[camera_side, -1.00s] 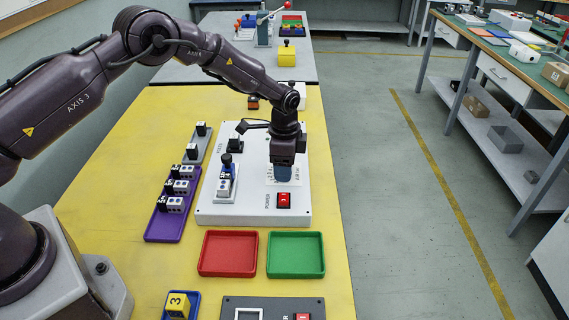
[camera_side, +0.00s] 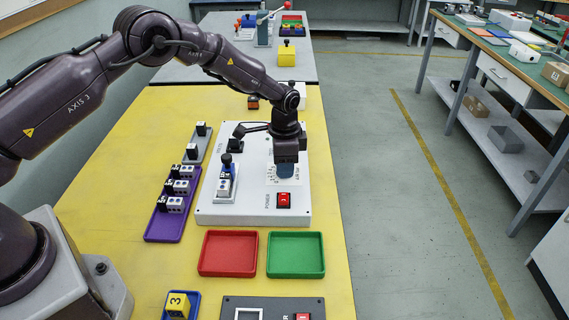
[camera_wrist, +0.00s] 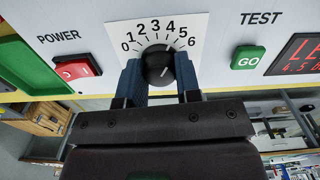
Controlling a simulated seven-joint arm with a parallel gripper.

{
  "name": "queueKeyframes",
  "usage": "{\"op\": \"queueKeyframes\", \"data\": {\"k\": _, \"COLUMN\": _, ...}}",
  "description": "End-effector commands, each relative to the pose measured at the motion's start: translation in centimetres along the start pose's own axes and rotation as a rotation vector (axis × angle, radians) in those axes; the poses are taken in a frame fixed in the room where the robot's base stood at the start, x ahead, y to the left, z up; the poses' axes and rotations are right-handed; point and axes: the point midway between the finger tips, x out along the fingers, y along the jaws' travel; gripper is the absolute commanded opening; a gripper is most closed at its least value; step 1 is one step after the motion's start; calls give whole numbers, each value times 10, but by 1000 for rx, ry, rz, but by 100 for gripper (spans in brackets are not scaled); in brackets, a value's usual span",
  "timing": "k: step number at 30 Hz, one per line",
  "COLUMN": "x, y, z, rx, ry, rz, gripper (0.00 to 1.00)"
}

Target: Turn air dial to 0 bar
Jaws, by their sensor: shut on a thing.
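The air dial (camera_wrist: 158,66) is a round black knob on a white plate with a printed scale (camera_wrist: 155,30) running from 0 at the left to 6 at the right. My gripper (camera_wrist: 159,76) has one blue finger on each side of the knob and is shut on it. A pale line shows on the knob, but I cannot tell for sure which number it points to. In the side view my gripper (camera_side: 284,175) points straight down at the white panel (camera_side: 240,212), and its fingers hide the knob.
A red power switch (camera_side: 283,200) is close in front of my gripper. A green GO button (camera_wrist: 248,58) and a red display (camera_wrist: 303,56) lie to the right in the wrist view. Red (camera_side: 228,274) and green (camera_side: 296,275) trays lie in front of the panel.

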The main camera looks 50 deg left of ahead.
Motion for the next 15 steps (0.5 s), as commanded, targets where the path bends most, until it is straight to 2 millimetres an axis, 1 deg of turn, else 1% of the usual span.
{"op": "queueKeyframes", "data": {"k": 15, "x": -1, "y": 0, "z": 0, "rx": -486, "ry": -1, "rz": 0, "gripper": 8}}
